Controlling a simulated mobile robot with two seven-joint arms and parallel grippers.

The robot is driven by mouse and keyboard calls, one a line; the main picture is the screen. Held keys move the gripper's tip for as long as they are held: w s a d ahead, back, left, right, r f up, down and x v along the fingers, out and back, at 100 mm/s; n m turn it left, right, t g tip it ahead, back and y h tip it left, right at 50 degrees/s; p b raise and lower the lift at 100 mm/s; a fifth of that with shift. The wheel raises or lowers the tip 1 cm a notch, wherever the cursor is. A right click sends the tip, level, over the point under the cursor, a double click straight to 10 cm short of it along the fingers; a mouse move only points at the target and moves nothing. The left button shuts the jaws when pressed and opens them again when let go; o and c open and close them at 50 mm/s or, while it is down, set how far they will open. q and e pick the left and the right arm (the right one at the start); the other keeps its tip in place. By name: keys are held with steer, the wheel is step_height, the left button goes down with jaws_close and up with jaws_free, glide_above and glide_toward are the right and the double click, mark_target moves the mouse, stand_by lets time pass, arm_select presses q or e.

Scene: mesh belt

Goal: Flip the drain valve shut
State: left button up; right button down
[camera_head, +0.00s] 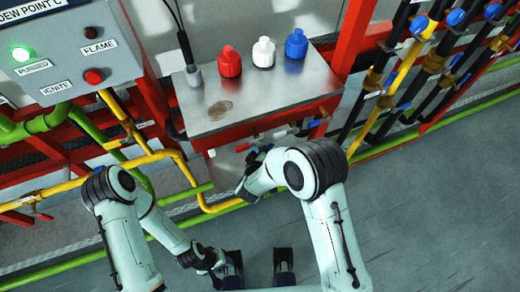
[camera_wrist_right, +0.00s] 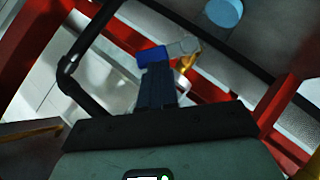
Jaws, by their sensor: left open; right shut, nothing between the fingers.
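A blue lever handle (camera_wrist_right: 151,57) shows in the right wrist view, beside a brass-coloured fitting (camera_wrist_right: 187,61); it looks like the drain valve's handle. My right gripper (camera_wrist_right: 156,72) is shut and empty, its dark fingertips right at the blue handle. I cannot tell whether they touch it. In the head view my right arm reaches under the front of the metal table, and its wrist hides most of the valve area. My left gripper (camera_head: 213,267) is low in the head view, open and away from the table.
The metal table (camera_head: 270,90) carries red (camera_head: 229,62), white (camera_head: 263,52) and blue (camera_head: 295,44) bottles. A control box (camera_head: 70,50) is at left. Yellow pipes (camera_head: 175,157) run beside the table; a rack of valved pipes is at right. In the wrist view, a black hose (camera_wrist_right: 75,75) and red frame surround the gripper.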

mark_target(271, 147)
arm_select(q)
steer(key=shift+w+f+b, duration=0.25)
steer(key=shift+f+b, duration=0.2)
steer(key=shift+b, duration=0.35)
arm_select(e)
steer(key=d+m+y, duration=0.1)
steer(key=d+m+g+y, duration=0.1)
steer(key=y, duration=0.1)
steer(key=w+d+f+m+g+y, duration=0.1)
steer(key=shift+y, duration=0.4)
arm_select(q)
steer(key=shift+r, duration=0.1)
arm_select(e)
steer(key=shift+r, duration=0.2)
arm_select(q)
steer(key=shift+w+r+p, duration=0.15)
steer(key=shift+r+p, duration=0.5)
steer(key=shift+p, duration=0.1)
arm_select(e)
steer(key=shift+r, duration=0.7)
